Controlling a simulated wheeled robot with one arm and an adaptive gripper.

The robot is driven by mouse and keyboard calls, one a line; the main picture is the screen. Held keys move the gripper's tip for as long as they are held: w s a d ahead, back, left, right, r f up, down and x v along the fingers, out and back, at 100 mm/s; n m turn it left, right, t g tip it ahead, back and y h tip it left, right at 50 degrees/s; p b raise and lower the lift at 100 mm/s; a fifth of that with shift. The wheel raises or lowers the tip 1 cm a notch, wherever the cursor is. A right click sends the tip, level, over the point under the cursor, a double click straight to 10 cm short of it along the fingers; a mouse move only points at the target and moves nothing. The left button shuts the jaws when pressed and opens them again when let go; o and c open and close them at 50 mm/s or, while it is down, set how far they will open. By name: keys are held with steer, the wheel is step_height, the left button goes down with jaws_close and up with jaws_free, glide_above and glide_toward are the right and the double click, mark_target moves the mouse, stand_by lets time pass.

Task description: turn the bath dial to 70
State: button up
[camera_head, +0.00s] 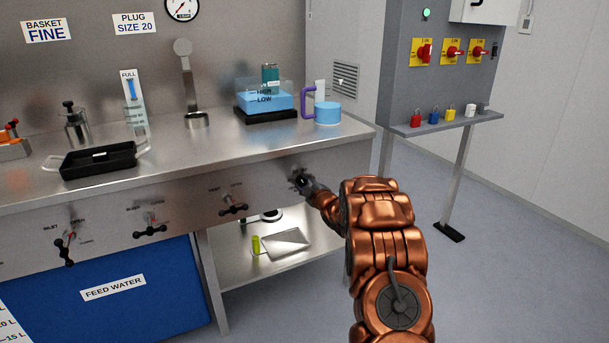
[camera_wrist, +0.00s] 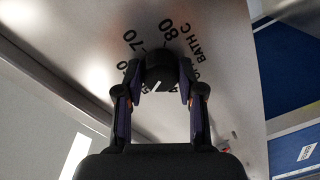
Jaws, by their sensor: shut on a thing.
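The bath dial (camera_wrist: 160,76) is a round black knob with a short white mark, on the metal front panel marked "BATH C". Printed numbers 70 and 80 show beyond it in the wrist view; other numbers are partly hidden by the fingers. I cannot read exactly which number the white mark points to. My gripper (camera_wrist: 162,84) has its two fingers on either side of the dial and is shut on it. In the head view my gripper (camera_head: 309,188) is at the right end of the bench front, and mostly hides the dial there.
Other black valve handles (camera_head: 234,209) line the panel to the left. A lower shelf (camera_head: 245,285) lies below.

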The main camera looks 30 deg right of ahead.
steer(key=m+p, duration=0.5)
steer(key=shift+r, duration=0.15)
steer(key=m+p, duration=0.4)
steer(key=m, duration=0.1)
steer(key=shift+m+y, duration=0.3)
steer(key=m, duration=0.1)
steer(key=m+p, duration=0.1)
steer(key=m, duration=0.1)
steer(key=m+p, duration=0.1)
steer(key=shift+f+m+t, duration=0.25)
steer(key=shift+m+t, duration=0.05)
steer(key=m+p, duration=0.1)
steer(key=m, duration=0.4)
steer(key=shift+m+p, duration=0.3)
steer(key=shift+m, duration=0.1)
steer(key=o, duration=1.1)
steer(key=shift+o, duration=0.2)
